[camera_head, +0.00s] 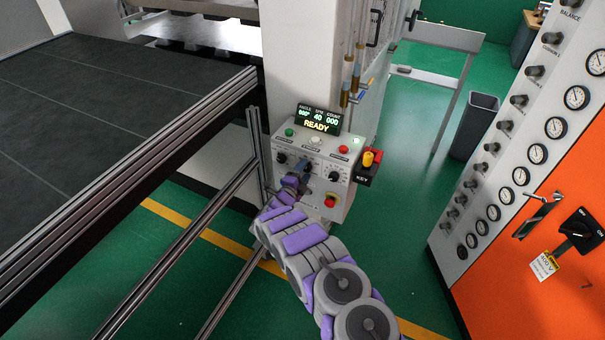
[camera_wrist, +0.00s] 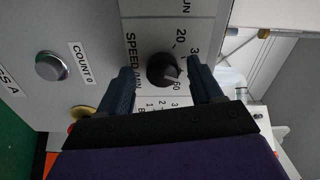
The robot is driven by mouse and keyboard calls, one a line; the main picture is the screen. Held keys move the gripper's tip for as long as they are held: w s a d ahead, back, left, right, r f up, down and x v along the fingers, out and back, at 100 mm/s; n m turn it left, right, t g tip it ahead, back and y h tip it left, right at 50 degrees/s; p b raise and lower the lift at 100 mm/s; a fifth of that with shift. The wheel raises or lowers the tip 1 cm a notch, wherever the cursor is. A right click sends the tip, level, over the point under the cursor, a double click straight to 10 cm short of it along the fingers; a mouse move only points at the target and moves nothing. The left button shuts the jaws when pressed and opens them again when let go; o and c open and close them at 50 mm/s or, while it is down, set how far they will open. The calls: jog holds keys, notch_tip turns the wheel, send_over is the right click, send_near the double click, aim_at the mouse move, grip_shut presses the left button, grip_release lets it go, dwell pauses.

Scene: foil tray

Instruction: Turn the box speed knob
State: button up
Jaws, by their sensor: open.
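The speed knob (camera_wrist: 163,71) is a round black dial with a white mark, on a light panel labelled SPEED /MIN. In the wrist view it sits between the two dark blue fingers of my gripper (camera_wrist: 161,78), which are open. A gap shows on both sides, and I cannot see contact. In the head view my gripper (camera_head: 298,178) is at the front of the grey control box (camera_head: 322,160) and covers part of its panel. Which dial there is the speed knob is hard to tell. The box's display (camera_head: 317,118) shows 40 under the middle heading and READY below.
A grey button (camera_wrist: 52,66) labelled COUNT 0 is left of the fingers. The box also bears a red emergency button (camera_head: 330,200) and a yellow-red key switch (camera_head: 371,158). Metal rails (camera_head: 200,235) run close left of my arm. An orange cabinet (camera_head: 560,255) stands right.

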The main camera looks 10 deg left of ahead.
jog(key=p+v, duration=0.2)
jog(key=v, duration=1.5)
jog(key=shift+s, duration=0.15)
jog(key=shift+a, duration=0.1)
jog(key=w+d+r+n+g+y, duration=0.25)
jog(key=w+r+n+y, duration=0.25)
jog(key=w+r, duration=0.45)
jog(key=s+d+r+n+g+y+b, duration=0.1)
jog(key=s+d+r+n+g+y, duration=0.2)
jog(key=s+d+r+n+g, duration=0.65)
jog(key=s+d, duration=0.4)
jog(key=s, duration=1)
jog(key=s+d+r+n+g+h+b, duration=0.1)
jog(key=s+d+r+n+g, duration=0.2)
jog(key=s+d, duration=0.4)
jog(key=s+d+r+n+g+b, duration=0.1)
jog(key=s+d, duration=0.5)
jog(key=s, duration=1.9)
notch_tip(320, 180, up, 3)
jog(key=n+g, duration=0.1)
jog(key=g, duration=0.1)
jog(key=shift+d+g+h, duration=0.15)
jog(key=shift+g+h, duration=0.25)
